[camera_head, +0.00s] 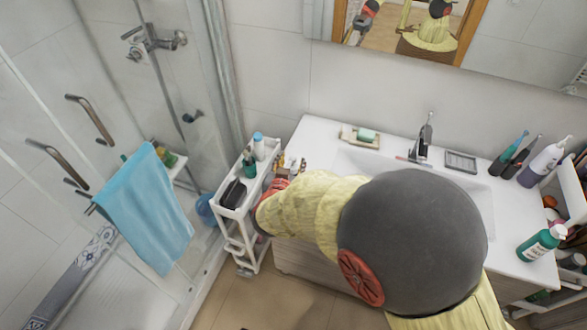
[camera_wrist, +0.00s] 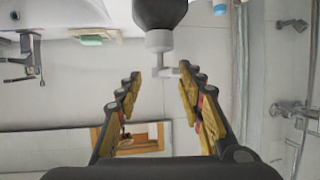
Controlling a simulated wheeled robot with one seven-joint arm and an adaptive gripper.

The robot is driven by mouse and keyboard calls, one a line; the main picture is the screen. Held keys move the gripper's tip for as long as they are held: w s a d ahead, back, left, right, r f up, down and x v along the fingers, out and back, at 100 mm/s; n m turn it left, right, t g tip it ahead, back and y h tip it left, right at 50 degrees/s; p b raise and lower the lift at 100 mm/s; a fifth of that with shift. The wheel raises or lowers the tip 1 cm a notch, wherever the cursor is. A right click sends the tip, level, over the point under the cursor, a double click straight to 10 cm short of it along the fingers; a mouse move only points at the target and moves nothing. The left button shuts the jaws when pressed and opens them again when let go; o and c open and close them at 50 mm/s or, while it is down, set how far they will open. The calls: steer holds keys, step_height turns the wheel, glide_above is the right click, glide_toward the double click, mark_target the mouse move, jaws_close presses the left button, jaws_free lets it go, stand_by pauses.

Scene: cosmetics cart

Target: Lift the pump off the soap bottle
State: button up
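The soap bottle (camera_wrist: 160,12) is dark and shows in part at the top of the wrist view, which is upside down. Its pale pump (camera_wrist: 159,42) has a collar and a spout pointing toward the fingers. My gripper (camera_wrist: 160,74) is open, with one finger on each side of the pump's line. The spout lies near the right fingertip in the picture; I cannot tell if they touch. Nothing is visibly gripped. In the head view my gripper (camera_head: 290,164) is beside the cart, near the counter's left end. I cannot clearly pick out this bottle there.
The white cart (camera_head: 232,214) holds a blue-capped bottle (camera_head: 259,146), a green bottle (camera_head: 248,164) and a black item (camera_head: 233,194). The counter (camera_head: 313,130) carries a soap dish (camera_head: 348,136) and faucet (camera_head: 423,137). A glass shower with a blue towel (camera_head: 147,205) stands left.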

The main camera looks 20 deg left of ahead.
mark_target(294, 156)
steer(key=shift+w+a, duration=0.1)
steer(key=shift+w, duration=0.55)
steer(key=b+x, duration=0.1)
steer(key=x, duration=0.5)
steer(key=c, duration=0.4)
jaws_close()
